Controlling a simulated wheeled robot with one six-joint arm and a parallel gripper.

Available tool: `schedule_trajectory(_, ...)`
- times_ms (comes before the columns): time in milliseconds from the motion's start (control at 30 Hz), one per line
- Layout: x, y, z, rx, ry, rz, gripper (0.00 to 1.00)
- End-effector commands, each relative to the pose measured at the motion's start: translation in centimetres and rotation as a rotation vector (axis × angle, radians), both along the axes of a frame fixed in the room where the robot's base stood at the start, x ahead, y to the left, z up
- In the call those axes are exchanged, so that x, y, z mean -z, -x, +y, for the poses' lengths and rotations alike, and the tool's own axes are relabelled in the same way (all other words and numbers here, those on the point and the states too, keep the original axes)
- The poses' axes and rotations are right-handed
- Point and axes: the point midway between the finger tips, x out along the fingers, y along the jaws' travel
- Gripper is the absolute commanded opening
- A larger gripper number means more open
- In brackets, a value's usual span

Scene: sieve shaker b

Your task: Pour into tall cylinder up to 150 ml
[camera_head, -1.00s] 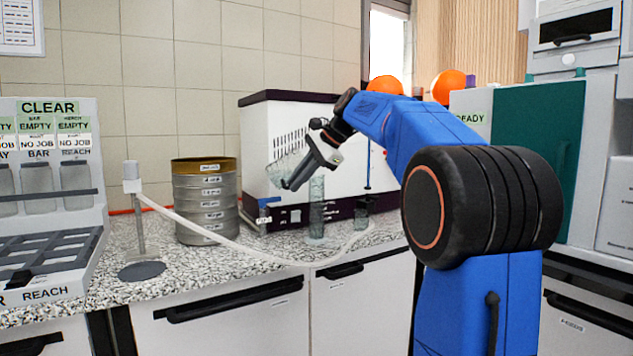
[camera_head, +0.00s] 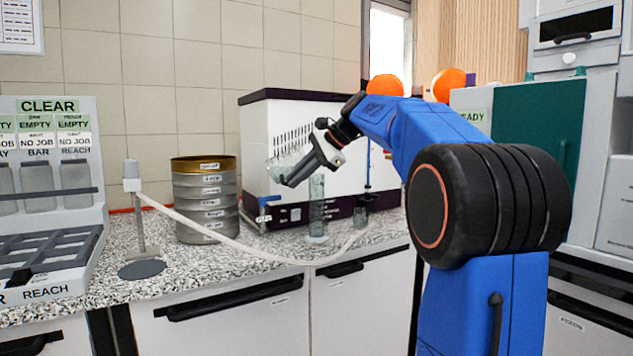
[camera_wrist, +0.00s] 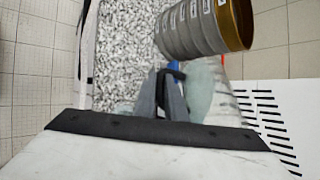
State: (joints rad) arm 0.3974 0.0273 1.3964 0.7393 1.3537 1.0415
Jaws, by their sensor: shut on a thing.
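My gripper (camera_head: 303,172) is shut on a clear glass vessel (camera_head: 282,166), which looks tilted, with its wide end toward the left. In the wrist view the fingers (camera_wrist: 168,95) are beside the pale green, see-through vessel (camera_wrist: 199,92). The tall cylinder (camera_head: 317,208) is clear glass and stands upright on the counter, just below and slightly right of the fingertips. I cannot make out its markings or a liquid level, nor any stream from the vessel. The fingers partly hide the vessel.
A stack of sieves (camera_head: 205,200) stands left of the cylinder. A white-and-black machine (camera_head: 290,120) is close behind. A small glass jar (camera_head: 361,216) stands to the right. A pale hose (camera_head: 250,250) loops across the counter front from a stand (camera_head: 139,220).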

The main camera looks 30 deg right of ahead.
Motion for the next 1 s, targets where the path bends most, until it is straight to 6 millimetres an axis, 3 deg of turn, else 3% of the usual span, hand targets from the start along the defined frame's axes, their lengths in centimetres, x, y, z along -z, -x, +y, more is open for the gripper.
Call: schedule_trajectory(1000, -0.47, -0.02, 0.08, -0.004, -0.087, -0.052, 0.00)
